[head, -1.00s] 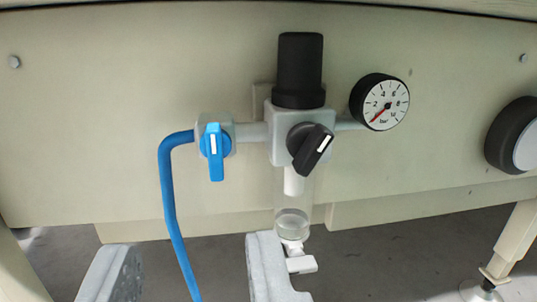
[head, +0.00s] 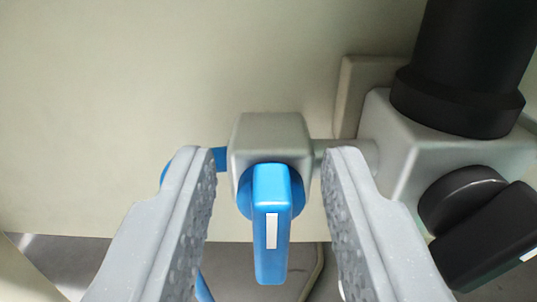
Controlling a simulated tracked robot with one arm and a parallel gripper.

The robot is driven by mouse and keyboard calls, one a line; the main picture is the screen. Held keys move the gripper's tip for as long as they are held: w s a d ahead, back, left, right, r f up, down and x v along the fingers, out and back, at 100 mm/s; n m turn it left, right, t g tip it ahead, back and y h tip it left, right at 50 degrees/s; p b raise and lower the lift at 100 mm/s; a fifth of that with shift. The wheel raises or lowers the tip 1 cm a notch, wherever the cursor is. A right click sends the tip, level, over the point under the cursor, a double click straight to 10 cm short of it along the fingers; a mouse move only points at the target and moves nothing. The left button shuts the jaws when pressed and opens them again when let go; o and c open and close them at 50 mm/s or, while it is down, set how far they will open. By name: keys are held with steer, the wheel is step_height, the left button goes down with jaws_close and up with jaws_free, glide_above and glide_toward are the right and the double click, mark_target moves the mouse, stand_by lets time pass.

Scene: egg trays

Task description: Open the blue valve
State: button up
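The blue valve (head: 270,222) is a blue lever handle with a white stripe, on a grey block (head: 270,136) fixed in front of the panel. Its handle points straight down in the picture. My gripper (head: 271,165) is open, with one grey finger on each side of the valve. Gaps show between the fingers and the handle on both sides. I see no contact, and how deep the fingertips reach along the handle is hard to tell.
The pale panel (head: 180,80) fills the background. A blue hose (head: 221,158) leaves the block behind the left finger. At right, close to the right finger, stand the regulator with its black cap (head: 465,65) and a black knob (head: 490,235).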

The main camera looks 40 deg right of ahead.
jaws_close()
steer(key=shift+a, duration=0.2)
steer(key=shift+d, duration=0.15)
